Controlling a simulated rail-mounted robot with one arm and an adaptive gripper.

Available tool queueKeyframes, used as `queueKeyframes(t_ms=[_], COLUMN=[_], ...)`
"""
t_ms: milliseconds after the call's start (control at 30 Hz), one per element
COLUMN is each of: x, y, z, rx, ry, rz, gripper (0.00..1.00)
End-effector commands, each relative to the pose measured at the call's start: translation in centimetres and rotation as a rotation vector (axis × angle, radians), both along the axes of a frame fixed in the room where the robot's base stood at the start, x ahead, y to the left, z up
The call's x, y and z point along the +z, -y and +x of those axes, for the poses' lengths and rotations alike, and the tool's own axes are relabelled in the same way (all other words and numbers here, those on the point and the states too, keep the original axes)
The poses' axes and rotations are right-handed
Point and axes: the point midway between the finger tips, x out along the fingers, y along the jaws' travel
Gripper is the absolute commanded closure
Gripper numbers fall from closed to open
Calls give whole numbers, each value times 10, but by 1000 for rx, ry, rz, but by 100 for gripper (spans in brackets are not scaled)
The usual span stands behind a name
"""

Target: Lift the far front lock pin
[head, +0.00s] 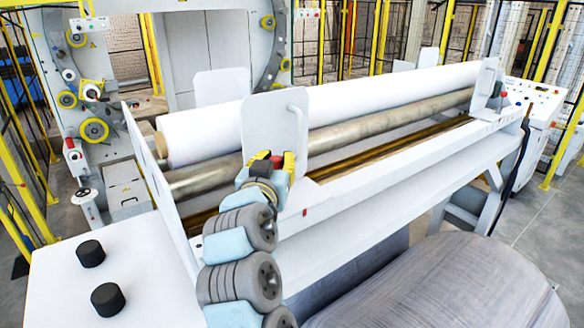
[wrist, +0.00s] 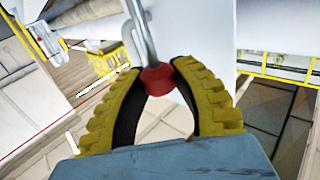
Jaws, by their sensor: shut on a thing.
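My gripper (head: 274,158) is beside the upright white plate (head: 272,122) at the near-left part of the long white machine. In the wrist view its yellow ribbed fingers (wrist: 157,72) are shut on the red end of a lock pin (wrist: 157,80), one finger on each side. The pin's bent grey metal rod (wrist: 140,30) runs up from the red end. In the head view a small part of the red end (head: 277,162) shows between the fingers. The wrist link hides what lies below it.
A white roll (head: 330,112) and a metal roller (head: 370,131) lie lengthwise behind the plate. Another white end plate (head: 486,84) stands at the far right. Two black knobs (head: 108,299) sit on the white top at lower left. A large grey coil (head: 450,290) lies at lower right.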

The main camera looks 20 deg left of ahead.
Motion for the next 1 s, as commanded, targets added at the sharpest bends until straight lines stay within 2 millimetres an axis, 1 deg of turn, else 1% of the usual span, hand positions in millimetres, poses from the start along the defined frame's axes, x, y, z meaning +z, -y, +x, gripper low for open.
queueKeyframes(t_ms=[33,267,300,367,400,667,767,867,1000], x=[4,5,5,5,5,4,6,13,27], y=[0,1,1,1,1,0,0,0,0], z=[-1,-1,-1,-1,-1,0,0,-1,-1], rx=[-1,-2,-2,-2,-2,-1,-1,-1,1], ry=[7,10,11,10,10,7,7,9,9], rz=[2,2,2,2,2,1,2,2,5], gripper=[100,100,65,48,43,43,43,43,43])
